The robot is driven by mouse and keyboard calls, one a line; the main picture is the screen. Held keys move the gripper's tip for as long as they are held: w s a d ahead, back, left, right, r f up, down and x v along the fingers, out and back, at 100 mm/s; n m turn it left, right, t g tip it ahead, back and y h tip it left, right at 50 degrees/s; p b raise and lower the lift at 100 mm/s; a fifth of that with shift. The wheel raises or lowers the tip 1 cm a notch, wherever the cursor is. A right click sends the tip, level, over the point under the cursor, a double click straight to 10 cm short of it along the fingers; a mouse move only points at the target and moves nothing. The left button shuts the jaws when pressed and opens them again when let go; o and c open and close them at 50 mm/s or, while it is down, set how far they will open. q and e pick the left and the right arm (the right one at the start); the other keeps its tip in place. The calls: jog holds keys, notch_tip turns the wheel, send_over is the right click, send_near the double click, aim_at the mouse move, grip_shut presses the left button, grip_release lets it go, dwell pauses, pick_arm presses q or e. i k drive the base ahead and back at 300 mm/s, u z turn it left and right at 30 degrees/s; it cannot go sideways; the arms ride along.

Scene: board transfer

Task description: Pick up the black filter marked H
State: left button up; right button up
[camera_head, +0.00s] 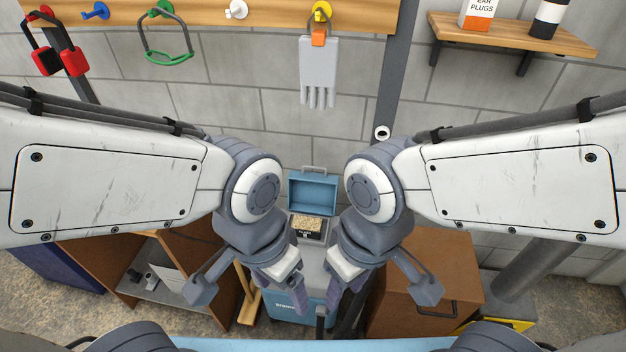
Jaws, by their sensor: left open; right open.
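I cannot make out a black filter marked H in the head view. My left gripper (283,284) hangs pointing down left of the middle, open, with nothing seen between its fingers. My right gripper (346,288) hangs beside it to the right, also open, with nothing seen between its fingers. The two grippers are close together, in front of a blue open-lidded box (313,193). My arms hide parts of the wall and the furniture.
Red earmuffs (55,57), a green headband item (166,57) and a grey glove (318,70) hang from the pegboard rail. A wooden shelf (510,38) holds an ear plugs box (478,14) and a black-and-white bottle (549,18). Brown cabinets stand low at left (165,255) and right (425,290).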

aim_at(308, 228)
jog(key=u, duration=0.05)
jog(key=k, duration=0.6)
jog(key=u, duration=0.65)
jog(key=i, duration=1.2)
jog(key=z, duration=0.55)
jog(key=i, duration=0.45)
jog(key=z, duration=0.5)
